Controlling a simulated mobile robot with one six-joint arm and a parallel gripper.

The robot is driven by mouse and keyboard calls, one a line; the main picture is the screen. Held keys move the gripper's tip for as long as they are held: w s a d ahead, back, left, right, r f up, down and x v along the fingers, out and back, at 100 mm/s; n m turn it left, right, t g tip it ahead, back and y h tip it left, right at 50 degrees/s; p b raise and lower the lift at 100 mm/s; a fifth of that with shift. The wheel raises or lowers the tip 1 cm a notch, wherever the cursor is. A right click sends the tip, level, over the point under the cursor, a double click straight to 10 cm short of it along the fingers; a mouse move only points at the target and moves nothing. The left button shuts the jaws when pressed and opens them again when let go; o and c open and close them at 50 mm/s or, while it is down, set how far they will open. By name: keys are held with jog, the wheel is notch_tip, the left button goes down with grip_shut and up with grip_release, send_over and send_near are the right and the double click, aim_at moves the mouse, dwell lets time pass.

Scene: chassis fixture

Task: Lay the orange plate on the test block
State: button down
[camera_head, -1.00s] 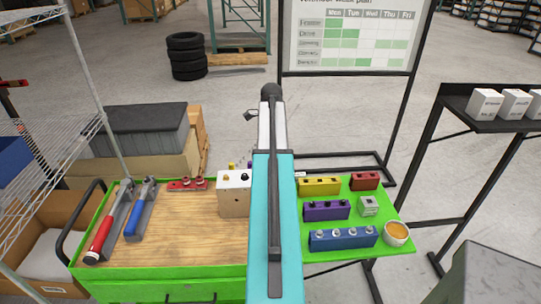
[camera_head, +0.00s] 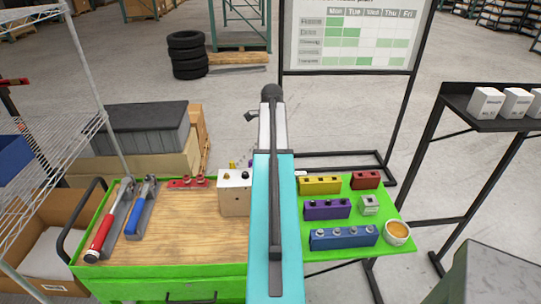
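A pale beige block with dark spots on top (camera_head: 234,198), which looks like the test block, stands on the right part of the wooden bench top, just left of my arm. I see no orange plate in this view; my arm covers a strip of the bench and the green shelf. My gripper does not show; the teal link and the grey link with a dark end stand upright in mid-view and hide what is behind them. Small yellow and purple pieces show just behind the block.
The green side shelf (camera_head: 385,190) holds yellow (camera_head: 320,189), purple (camera_head: 327,213), red (camera_head: 366,183) and blue (camera_head: 343,241) bars, a small grey block (camera_head: 369,207) and a bowl (camera_head: 397,233). Red-handled (camera_head: 101,239) and blue-handled (camera_head: 135,219) tools lie left. The bench middle (camera_head: 180,230) is clear.

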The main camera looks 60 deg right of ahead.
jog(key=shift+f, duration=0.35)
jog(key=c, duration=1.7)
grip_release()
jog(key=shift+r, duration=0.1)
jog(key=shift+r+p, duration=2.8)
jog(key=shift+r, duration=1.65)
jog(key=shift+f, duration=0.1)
